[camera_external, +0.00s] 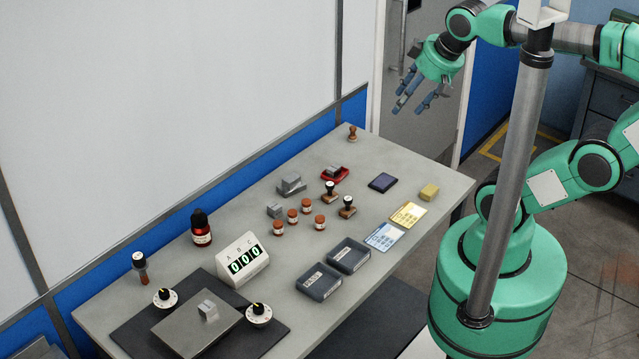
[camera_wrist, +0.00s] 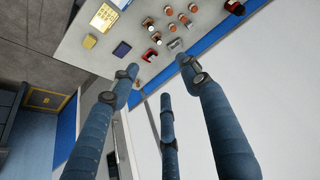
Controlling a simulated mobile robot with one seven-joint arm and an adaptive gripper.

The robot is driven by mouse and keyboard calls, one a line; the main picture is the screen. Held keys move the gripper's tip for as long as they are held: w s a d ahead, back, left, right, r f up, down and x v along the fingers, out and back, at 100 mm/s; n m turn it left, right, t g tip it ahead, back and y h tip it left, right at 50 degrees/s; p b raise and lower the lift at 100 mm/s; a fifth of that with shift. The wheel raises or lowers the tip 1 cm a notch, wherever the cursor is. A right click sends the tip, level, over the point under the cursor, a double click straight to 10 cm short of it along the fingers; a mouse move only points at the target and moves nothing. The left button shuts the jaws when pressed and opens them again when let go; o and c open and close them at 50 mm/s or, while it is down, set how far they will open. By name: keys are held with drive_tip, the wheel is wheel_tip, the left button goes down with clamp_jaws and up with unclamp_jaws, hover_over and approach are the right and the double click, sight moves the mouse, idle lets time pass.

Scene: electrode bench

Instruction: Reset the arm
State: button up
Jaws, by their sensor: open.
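My gripper (camera_external: 418,98) hangs from my raised arm above and beyond the far right end of the bench, touching nothing. Its several blue fingers are spread open and empty. In the wrist view the fingers (camera_wrist: 155,80) reach up toward the bench, which lies farther off. The bench top (camera_external: 190,265) is grey and carries small objects, all apart from my gripper.
The bench holds a display box (camera_external: 243,260), a dark bottle (camera_external: 201,228), stamps (camera_external: 347,207), small jars (camera_external: 306,205), grey trays (camera_external: 348,255), cards (camera_external: 409,214), and a dark ink pad (camera_external: 382,181). A white and blue wall (camera_external: 180,90) runs along the bench's back.

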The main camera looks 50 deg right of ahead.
wheel_tip(320, 180, down, 2)
drive_tip(key=shift+f+b, duration=0.25)
drive_tip(key=shift+b, duration=0.65)
